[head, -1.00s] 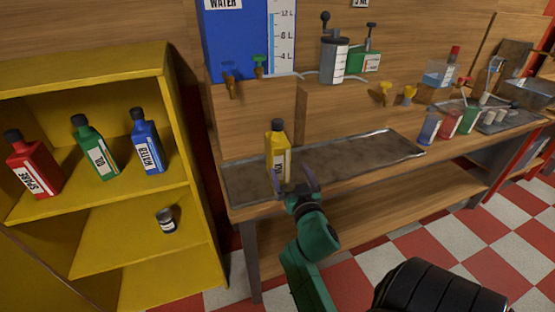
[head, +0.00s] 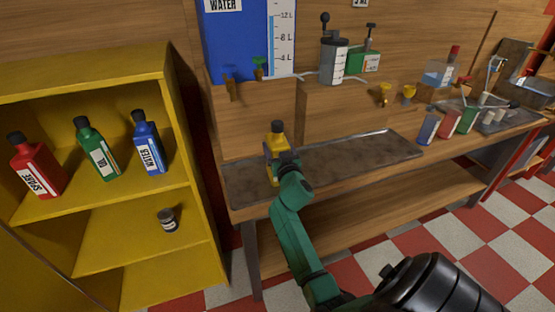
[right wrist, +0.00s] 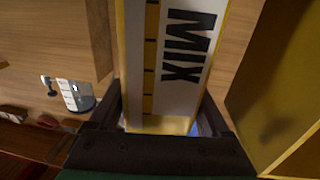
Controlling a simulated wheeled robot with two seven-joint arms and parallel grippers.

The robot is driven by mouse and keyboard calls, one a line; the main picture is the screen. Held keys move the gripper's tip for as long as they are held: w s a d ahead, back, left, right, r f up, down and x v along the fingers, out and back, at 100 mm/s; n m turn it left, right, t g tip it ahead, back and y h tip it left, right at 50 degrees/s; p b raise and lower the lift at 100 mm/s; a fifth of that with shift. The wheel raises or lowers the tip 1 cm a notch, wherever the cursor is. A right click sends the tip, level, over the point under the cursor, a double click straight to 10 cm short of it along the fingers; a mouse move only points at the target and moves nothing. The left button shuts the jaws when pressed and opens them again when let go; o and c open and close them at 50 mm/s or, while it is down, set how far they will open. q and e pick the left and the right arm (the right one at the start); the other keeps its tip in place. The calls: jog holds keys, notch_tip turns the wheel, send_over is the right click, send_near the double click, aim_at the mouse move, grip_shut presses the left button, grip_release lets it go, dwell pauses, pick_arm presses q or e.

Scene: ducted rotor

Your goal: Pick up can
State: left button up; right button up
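The can is a yellow bottle (head: 276,142) with a black cap, upright on the dark tray of the workbench. In the right wrist view its white label (right wrist: 172,60) reads MIX and fills the middle of the picture. My right gripper (head: 279,160) is at the bottle, with one finger on each side of it. In the right wrist view the gripper (right wrist: 165,110) shows a small gap beside the bottle's lower right edge, and the fingertips are partly hidden by the bottle. My left gripper is out of view.
A yellow shelf (head: 85,60) on the left holds red, green and blue bottles and a small dark jar (head: 167,220). The tray (head: 350,150) is bare right of the bottle. A blue water tank (head: 236,40) stands behind. Small bottles (head: 447,123) stand farther right.

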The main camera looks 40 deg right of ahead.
grip_shut()
jog(key=shift+r, duration=0.1)
